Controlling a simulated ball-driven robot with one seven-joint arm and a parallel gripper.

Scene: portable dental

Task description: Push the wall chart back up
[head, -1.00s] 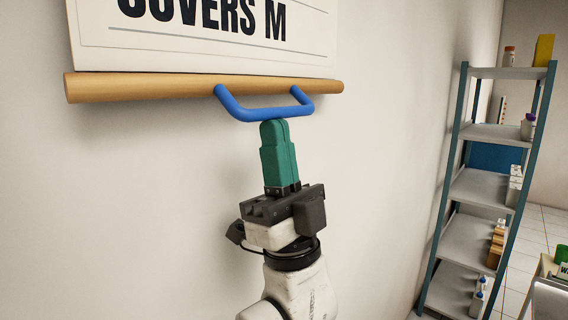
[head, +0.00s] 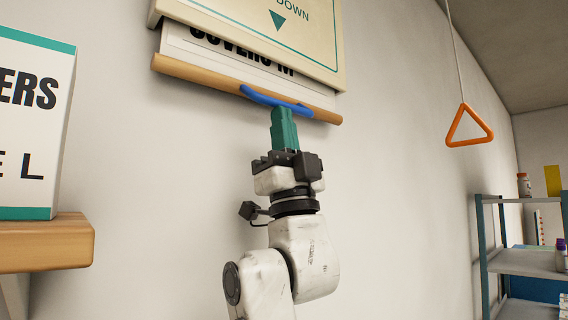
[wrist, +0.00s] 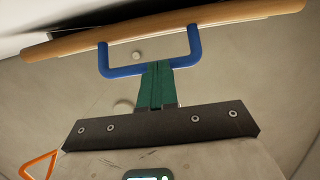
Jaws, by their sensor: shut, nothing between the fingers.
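The wall chart (head: 240,62) is a white sheet with black lettering, mostly hidden behind a cream board (head: 262,34) marked "DOWN". Its wooden bottom bar (head: 200,76) hangs just below the board's lower edge, with a short strip of sheet showing. A blue handle (head: 262,97) is fixed to the bar; it also shows in the wrist view (wrist: 124,71) as a U shape. My gripper (head: 279,112) has green fingers, shut and empty, pointing up. The fingertips (wrist: 158,66) are at the handle's crossbar from below and appear to touch it.
An orange triangular pull (head: 468,127) hangs on a cord to the right. A metal shelf rack (head: 522,262) with bottles stands at the right. A wooden shelf (head: 45,243) with a white box (head: 30,125) juts in at left. The wall around my arm is clear.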

